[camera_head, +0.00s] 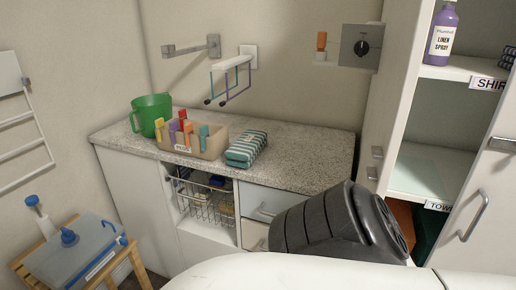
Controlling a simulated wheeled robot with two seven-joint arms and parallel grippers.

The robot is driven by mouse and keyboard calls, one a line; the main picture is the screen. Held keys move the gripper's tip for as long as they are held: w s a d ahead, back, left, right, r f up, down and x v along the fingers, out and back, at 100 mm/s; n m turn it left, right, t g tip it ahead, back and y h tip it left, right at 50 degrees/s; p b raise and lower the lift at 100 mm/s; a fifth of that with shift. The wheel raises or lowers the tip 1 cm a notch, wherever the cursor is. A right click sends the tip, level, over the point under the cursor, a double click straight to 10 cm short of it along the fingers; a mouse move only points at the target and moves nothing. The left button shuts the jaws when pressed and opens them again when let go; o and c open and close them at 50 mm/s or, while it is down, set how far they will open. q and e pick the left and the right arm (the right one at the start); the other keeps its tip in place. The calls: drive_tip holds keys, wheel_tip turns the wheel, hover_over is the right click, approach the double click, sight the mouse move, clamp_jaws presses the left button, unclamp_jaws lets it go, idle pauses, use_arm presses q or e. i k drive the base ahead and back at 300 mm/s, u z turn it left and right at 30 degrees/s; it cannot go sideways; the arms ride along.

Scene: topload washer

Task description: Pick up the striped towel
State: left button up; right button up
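The striped towel (246,148), folded in teal and white stripes, lies on the speckled grey counter (305,165). It sits just right of a tan bin and appears separate from it. Nothing touches the towel from above and its top is fully visible. Neither of my grippers shows in the view. A dark ribbed arm part, apparently mine, stands in the lower middle right, in front of the drawers.
The tan bin (208,150) holds several colored clips, with a green mug (150,113) behind left. Hanging hooks (232,80) project above the counter. A wire basket (207,199) and drawers (265,203) are below. Right stands an open shelf (425,172) with linen spray (442,35) above.

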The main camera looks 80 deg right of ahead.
sight(241, 155)
drive_tip(key=z, duration=1.6)
